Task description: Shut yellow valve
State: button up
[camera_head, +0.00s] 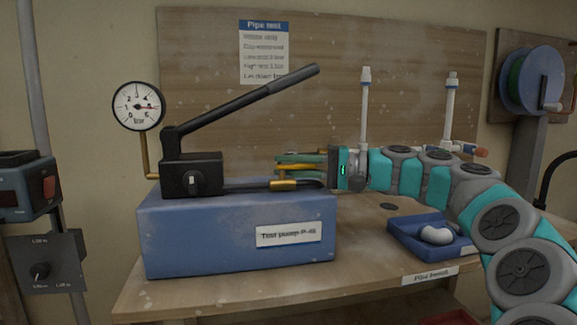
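A yellow-brass fitting (284,185) sits at the end of a short dark hose from the pump, just above the blue pump box's right end. A yellow bar shows right above it, close to my fingers. I cannot tell which of these is the yellow valve, or how its handle is turned. My gripper (286,164) reaches in from the right, its fingers pointing left, over and behind the fitting. The fingers overlap the yellow parts, so contact and the gap between them are unclear.
The blue test pump box (190,235) carries a black pump with a long raised lever (240,100). A pressure gauge (138,106) stands at left. White upright pipes (365,110) rise behind my arm. A blue tray (405,238) with a white elbow (436,235) lies on the bench at right.

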grip_shut()
dwell(1.0)
